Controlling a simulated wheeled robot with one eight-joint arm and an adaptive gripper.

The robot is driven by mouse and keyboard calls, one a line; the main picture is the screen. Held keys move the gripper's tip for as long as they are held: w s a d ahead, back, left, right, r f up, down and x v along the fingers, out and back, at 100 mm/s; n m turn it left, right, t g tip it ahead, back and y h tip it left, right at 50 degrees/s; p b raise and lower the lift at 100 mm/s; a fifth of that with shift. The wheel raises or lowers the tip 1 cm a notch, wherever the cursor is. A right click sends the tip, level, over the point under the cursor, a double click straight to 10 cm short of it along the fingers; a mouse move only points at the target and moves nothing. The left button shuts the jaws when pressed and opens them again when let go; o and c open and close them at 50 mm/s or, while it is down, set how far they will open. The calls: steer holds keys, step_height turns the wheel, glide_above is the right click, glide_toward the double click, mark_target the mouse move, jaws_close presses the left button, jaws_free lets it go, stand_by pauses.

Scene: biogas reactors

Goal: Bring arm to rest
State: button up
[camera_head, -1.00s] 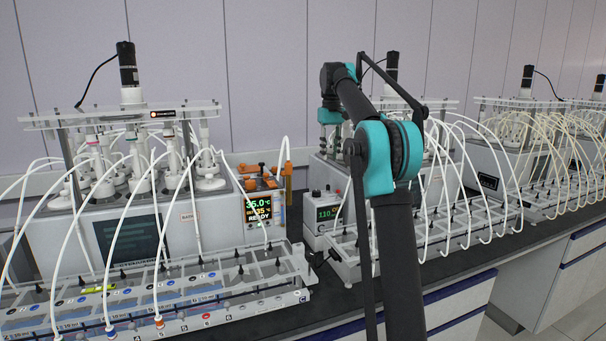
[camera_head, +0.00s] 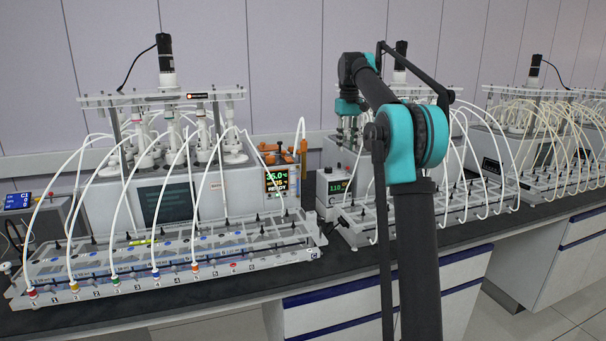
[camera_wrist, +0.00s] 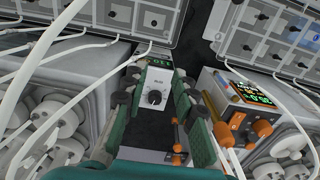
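My arm, black with teal joints (camera_head: 405,140), rises from the lower middle of the head view and bends over toward the bench. My gripper (camera_head: 347,132) points down above the gap between two reactor units, in front of the wall.
A reactor unit with white tubes and a clear bottle rack (camera_head: 270,238) stands at left. Its display (camera_head: 277,181) glows beside orange-capped parts (camera_wrist: 238,122). More tubed reactors (camera_head: 545,135) stand at right. The dark bench edge (camera_head: 300,280) runs along the front.

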steer(key=s+f, duration=0.5)
steer(key=s+d+f+m+t, duration=0.1)
steer(key=s+f, duration=0.4)
steer(key=s+d+f+t, duration=0.1)
steer(key=s+f, duration=0.5)
steer(key=shift+d+m, duration=0.25)
steer(key=shift+m, duration=0.15)
steer(key=s+f+m+t, duration=0.1)
steer(key=s+f, duration=0.9)
steer(key=s, duration=0.3)
steer(key=s+d+f+t, duration=0.1)
steer(key=s+f, duration=0.9)
steer(key=s, duration=0.3)
steer(key=shift+s+d+f+m, duration=0.15)
steer(key=shift+s+d+m, duration=0.05)
steer(key=shift+m, duration=0.2)
